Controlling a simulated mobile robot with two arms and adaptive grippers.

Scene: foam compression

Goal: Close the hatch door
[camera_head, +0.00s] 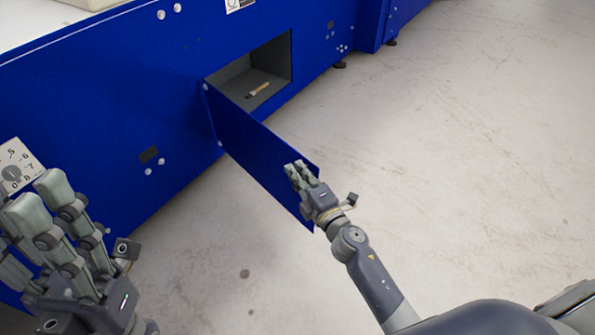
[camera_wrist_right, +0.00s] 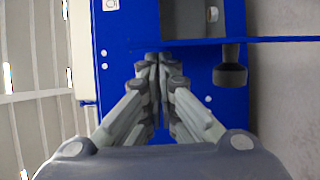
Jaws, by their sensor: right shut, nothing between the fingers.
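The blue hatch door (camera_head: 255,140) stands wide open, swung out from the left side of the hatch opening (camera_head: 230,75) in the blue machine. My right gripper (camera_head: 297,170) is shut and empty at the door's free outer end, overlapping its near face in the head view. I cannot tell whether it touches the door. In the right wrist view the fingertips (camera_wrist_right: 153,62) are together, just below a thin blue edge (camera_wrist_right: 285,40) that looks like the door edge-on. My left gripper (camera_head: 40,200) is at the lower left, away from the door; its opening is unclear.
A small brush (camera_head: 258,90) lies inside the grey hatch compartment. A dial (camera_head: 14,172) is on the machine's front at left. The pale floor (camera_head: 450,120) right of the door is clear.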

